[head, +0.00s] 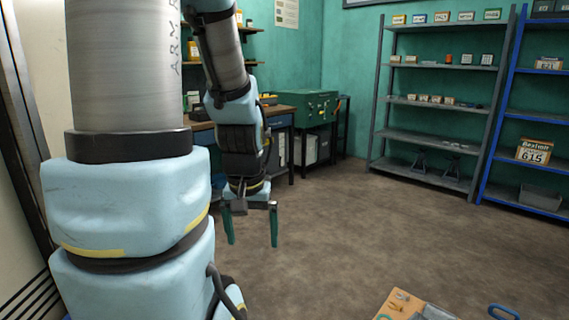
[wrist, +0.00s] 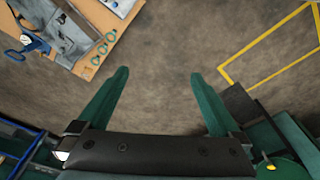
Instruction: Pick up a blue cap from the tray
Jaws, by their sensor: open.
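My gripper (head: 250,238) hangs in the air over the bare floor in the head view. Its two green fingers are spread apart and hold nothing. In the wrist view the open fingers (wrist: 158,88) point at brown floor. No blue cap can be made out for certain in either view. A wooden board or tabletop (wrist: 128,38) with grey sheet material, green rings and small items shows at the upper left of the wrist view, apart from the fingers. What looks like the same board (head: 396,293) is cut off at the bottom of the head view. I cannot tell which part is the tray.
A grey shelf (head: 435,105) and a blue-framed shelf (head: 540,116) stand along the back wall. A green chest (head: 306,104) stands by a workbench (head: 280,121). A blue handle-like thing (head: 503,312) is at the bottom right. Yellow lines (wrist: 270,80) mark the floor. The middle floor is clear.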

